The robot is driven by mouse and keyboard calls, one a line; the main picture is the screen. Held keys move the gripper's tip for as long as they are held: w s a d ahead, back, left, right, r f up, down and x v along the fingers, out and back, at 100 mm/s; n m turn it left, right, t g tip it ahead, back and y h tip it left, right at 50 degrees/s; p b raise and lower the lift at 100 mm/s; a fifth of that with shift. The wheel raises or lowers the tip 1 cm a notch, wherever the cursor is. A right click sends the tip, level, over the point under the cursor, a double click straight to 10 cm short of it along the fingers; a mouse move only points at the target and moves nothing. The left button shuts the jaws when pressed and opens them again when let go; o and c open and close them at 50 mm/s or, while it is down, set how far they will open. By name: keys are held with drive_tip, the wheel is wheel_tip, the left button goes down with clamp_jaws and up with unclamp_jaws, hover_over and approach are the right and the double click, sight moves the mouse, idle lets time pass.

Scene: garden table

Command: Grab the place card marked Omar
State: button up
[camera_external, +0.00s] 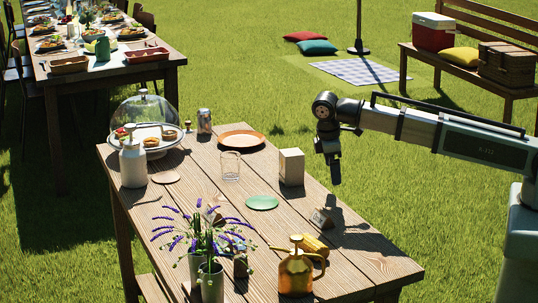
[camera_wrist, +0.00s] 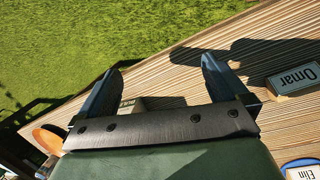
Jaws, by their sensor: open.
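The place card marked Omar (camera_wrist: 295,78) is a small block with a blue-grey face. It sits on the wooden tabletop at the right edge of the wrist view, right of my right finger. My gripper (camera_wrist: 160,72) is open, its two dark fingers wide apart with nothing held between them. In the external view my gripper (camera_external: 331,166) hangs above the table's right edge, pointing down. A small card-like block (camera_external: 321,218) stands on the table below it; its writing is too small to read there. A second card marked Elin (camera_wrist: 302,173) shows at the wrist view's bottom right.
The wooden table (camera_external: 330,250) also holds a cream box (camera_external: 291,166), a glass (camera_external: 230,165), a green disc (camera_external: 262,202), an orange plate (camera_external: 241,140), an amber watering can (camera_external: 297,272) and lavender pots (camera_external: 211,282). A glass-domed cake stand (camera_external: 150,145) is at the far left.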

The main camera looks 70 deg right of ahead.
sight(323, 212)
drive_tip(key=s+a+r+n+y, duration=0.1)
drive_tip(key=a+r, duration=0.2)
drive_tip(key=a, duration=0.4)
drive_tip(key=s+a+r+n+t+y, duration=0.1)
drive_tip(key=a+r+n, duration=0.1)
drive_tip(key=a, duration=0.4)
drive_tip(key=s+a+r+n, duration=0.1)
drive_tip(key=a+r, duration=0.2)
drive_tip(key=a, duration=0.4)
drive_tip(key=f, duration=0.8)
drive_tip(key=shift+d+f, duration=0.2)
drive_tip(key=shift+d, duration=0.05)
drive_tip(key=shift+d+f, duration=0.2)
drive_tip(key=shift+f, duration=2.4)
drive_tip(key=c, duration=1.1)
drive_tip(key=shift+o, duration=0.2)
drive_tip(key=shift+r, duration=0.1)
